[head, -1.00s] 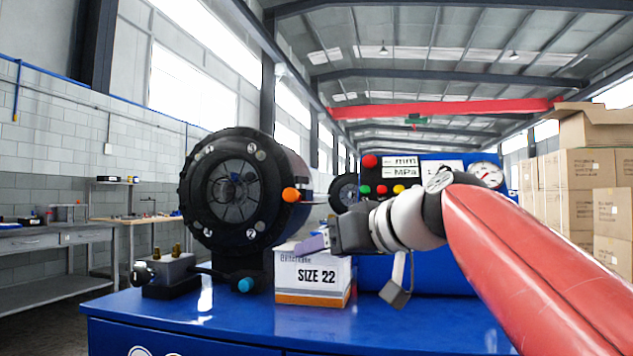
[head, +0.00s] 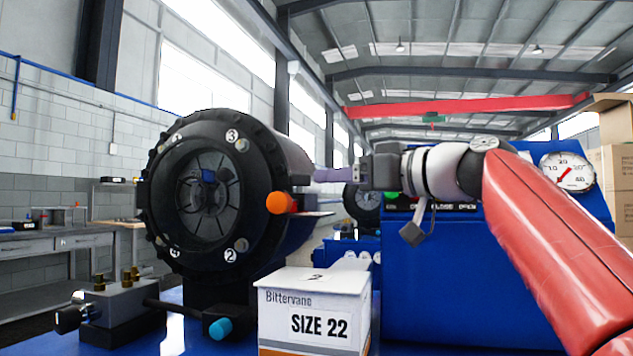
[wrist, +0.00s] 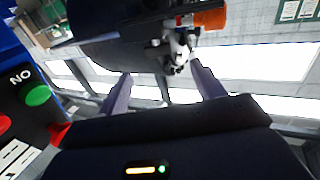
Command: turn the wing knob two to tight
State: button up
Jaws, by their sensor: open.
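The black round crimper head (head: 185,232) faces me in the head view. Its face carries small round metal parts beside number labels. The one beside label 2 (head: 241,244) is at the lower right; I cannot tell its wing shape or angle here. My gripper (head: 326,176) is open and empty, right of the head, with its fingers pointing left. In the wrist view my gripper (wrist: 160,76) shows its two fingers apart. A small silver knob-like part (wrist: 177,48) lies beyond them, not between the pads; its number is unreadable.
An orange knob (head: 281,203) sticks out at the head's right side. A white SIZE 22 box (head: 312,309) stands in front, below my gripper. A teal-ended part (head: 220,328) and a brass-fitted block (head: 122,310) are at lower left. A blue control cabinet (head: 455,270) stands right.

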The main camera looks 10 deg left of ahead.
aim_at(303, 179)
jog(key=p+x, duration=0.1)
jog(key=x, duration=0.2)
jog(key=p+x, duration=0.2)
jog(key=x, duration=0.2)
jog(key=shift+w+r, duration=0.2)
jog(key=shift+w+a+f, duration=0.1)
jog(key=shift+w+a, duration=0.15)
jog(key=shift+a, duration=0.1)
jog(key=shift+c, duration=0.2)
